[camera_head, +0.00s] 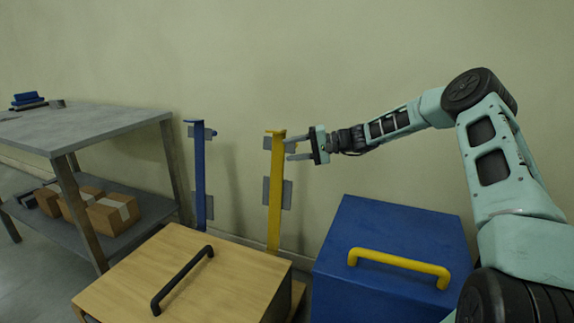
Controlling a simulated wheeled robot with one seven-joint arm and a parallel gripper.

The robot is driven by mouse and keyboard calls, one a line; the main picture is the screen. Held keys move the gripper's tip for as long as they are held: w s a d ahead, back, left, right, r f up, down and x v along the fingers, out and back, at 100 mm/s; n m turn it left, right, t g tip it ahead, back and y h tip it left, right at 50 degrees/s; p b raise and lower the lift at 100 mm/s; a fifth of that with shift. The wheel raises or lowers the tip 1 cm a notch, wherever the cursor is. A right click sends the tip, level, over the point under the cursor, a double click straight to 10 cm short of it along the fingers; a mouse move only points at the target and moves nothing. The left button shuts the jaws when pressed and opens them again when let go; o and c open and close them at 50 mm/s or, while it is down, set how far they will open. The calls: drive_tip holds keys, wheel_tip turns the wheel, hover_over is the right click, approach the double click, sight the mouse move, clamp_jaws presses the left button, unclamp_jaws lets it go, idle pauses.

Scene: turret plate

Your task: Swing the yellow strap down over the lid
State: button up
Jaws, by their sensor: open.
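The yellow strap (275,200) stands upright near the wall, a long flat bar with a short lip at its top. Two lids are in the head view: a wooden one with a black handle (183,279) at the front left, and a blue one with a yellow handle (400,264) at the front right. The strap rises behind and between them. My gripper (287,149) is open, its fingers pointing left at the strap's upper part. Whether the fingers touch the strap or stand around it, I cannot tell.
A blue strap (200,175) stands upright to the left of the yellow one. A grey workbench (80,125) is at the left, with cardboard boxes (112,213) on its lower shelf. A plain wall is behind. The space above both lids is clear.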

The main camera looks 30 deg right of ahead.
drive_tip(key=d+f+m+t+h+b, duration=0.1)
drive_tip(key=d+f+m+t, duration=0.15)
drive_tip(key=d, duration=0.55)
drive_tip(key=d+f+m+t+h+b, duration=0.1)
drive_tip(key=d+t, duration=0.2)
drive_tip(key=d, duration=0.5)
drive_tip(key=b+x, duration=0.2)
drive_tip(key=x, duration=1.5)
drive_tip(key=shift+w+a+f, duration=0.1)
drive_tip(key=shift+a+f, duration=0.05)
drive_tip(key=shift+a, duration=0.2)
drive_tip(key=shift+b, duration=0.3)
clamp_jaws()
